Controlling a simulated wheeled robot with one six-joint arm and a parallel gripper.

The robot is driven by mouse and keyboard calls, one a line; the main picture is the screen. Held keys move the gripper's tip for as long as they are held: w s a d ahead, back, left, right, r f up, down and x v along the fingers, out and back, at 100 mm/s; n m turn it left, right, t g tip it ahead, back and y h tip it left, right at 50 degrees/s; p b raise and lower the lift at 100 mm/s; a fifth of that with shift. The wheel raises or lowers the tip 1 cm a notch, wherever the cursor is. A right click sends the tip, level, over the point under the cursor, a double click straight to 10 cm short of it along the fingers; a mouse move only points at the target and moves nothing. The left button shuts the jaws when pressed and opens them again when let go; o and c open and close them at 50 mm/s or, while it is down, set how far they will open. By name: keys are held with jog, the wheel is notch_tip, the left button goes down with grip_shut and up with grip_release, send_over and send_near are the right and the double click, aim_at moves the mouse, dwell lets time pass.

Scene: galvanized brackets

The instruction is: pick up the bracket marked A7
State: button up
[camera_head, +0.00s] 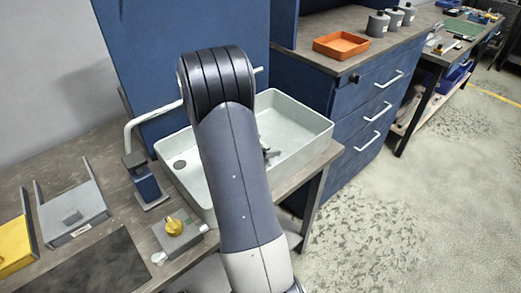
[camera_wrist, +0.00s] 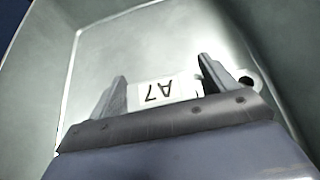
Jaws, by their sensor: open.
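A white label reading A7 (camera_wrist: 165,92), upside down, shows in the wrist view between the two fingers of my gripper (camera_wrist: 162,69). The bracket that bears it is hard to tell apart from the pale grey floor around it, and its near side is hidden by my gripper. My gripper is open, one finger on each side of the label. I cannot tell whether either finger touches the bracket. In the head view my arm hides most of this spot. A small dark part (camera_head: 270,152) shows beside my arm over the sink; I cannot tell what it is.
The pale sink (camera_head: 300,123) has raised walls around the work area. A dark round hole (camera_wrist: 247,80) lies right of the right finger. An orange tray (camera_head: 341,45) is farther back.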

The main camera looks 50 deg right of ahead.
jog(key=shift+d+f, duration=0.1)
jog(key=shift+d, duration=0.05)
jog(key=shift+c, duration=0.6)
jog(key=c, duration=1.3)
